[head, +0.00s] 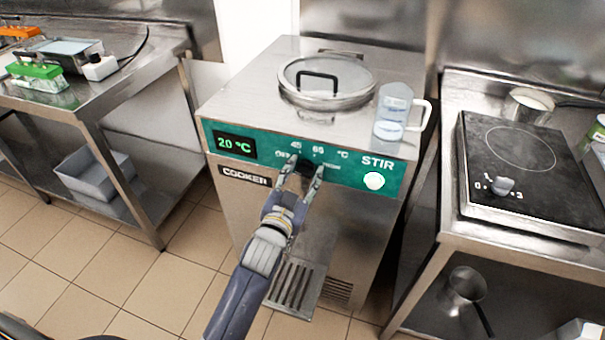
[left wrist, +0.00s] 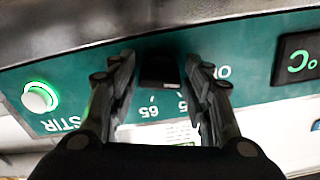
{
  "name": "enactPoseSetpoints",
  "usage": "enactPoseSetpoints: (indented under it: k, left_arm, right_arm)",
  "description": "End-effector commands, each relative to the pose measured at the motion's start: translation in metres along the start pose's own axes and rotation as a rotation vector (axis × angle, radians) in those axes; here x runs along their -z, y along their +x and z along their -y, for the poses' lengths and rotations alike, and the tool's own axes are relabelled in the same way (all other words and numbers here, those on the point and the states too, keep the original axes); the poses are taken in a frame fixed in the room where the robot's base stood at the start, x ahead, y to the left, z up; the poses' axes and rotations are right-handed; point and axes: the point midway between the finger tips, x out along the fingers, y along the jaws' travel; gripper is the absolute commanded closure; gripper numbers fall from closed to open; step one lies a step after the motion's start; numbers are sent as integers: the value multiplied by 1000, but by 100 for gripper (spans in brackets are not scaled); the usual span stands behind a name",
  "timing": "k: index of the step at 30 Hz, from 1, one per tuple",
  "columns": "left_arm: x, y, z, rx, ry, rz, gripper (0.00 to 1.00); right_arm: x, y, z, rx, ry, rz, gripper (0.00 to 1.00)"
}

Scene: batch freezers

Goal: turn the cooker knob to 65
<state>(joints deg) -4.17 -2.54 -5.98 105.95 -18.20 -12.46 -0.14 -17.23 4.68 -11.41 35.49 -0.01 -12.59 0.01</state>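The cooker (head: 290,225) is a steel machine with a green front panel, a display (head: 235,146) reading 20 °C and a lit round STIR button (head: 374,181). Its black knob (head: 307,166) sits below the printed 45 and 65 marks; which mark it points at I cannot tell. My left gripper (head: 302,170) is at the panel with its fingers on either side of the knob. In the left wrist view the knob (left wrist: 160,70) stands between the open fingertips (left wrist: 160,72), with a narrow gap at each side. My right gripper is not in view.
A glass lid (head: 345,80) and a clear jug (head: 393,112) are on the cooker's top. A steel table (head: 110,95) stands at left, and a hob (head: 520,160) on a counter at right. A drip grate (head: 295,285) juts out low in front of the cooker.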

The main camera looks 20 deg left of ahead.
Motion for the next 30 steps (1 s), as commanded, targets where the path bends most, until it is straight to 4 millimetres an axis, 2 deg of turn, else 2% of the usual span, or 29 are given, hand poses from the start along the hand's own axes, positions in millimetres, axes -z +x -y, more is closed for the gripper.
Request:
enactPoseSetpoints:
  k: [1,3,17,30]
  left_arm:
    - [0,0,0,0,0,0,74]
    - [0,0,0,0,0,0,89]
    - [1,0,0,-1,70,0,89]
    - [2,0,0,-2,424,0,89]
  right_arm:
    - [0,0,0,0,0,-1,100]
    - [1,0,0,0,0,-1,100]
    - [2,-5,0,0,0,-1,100]
    - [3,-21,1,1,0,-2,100]
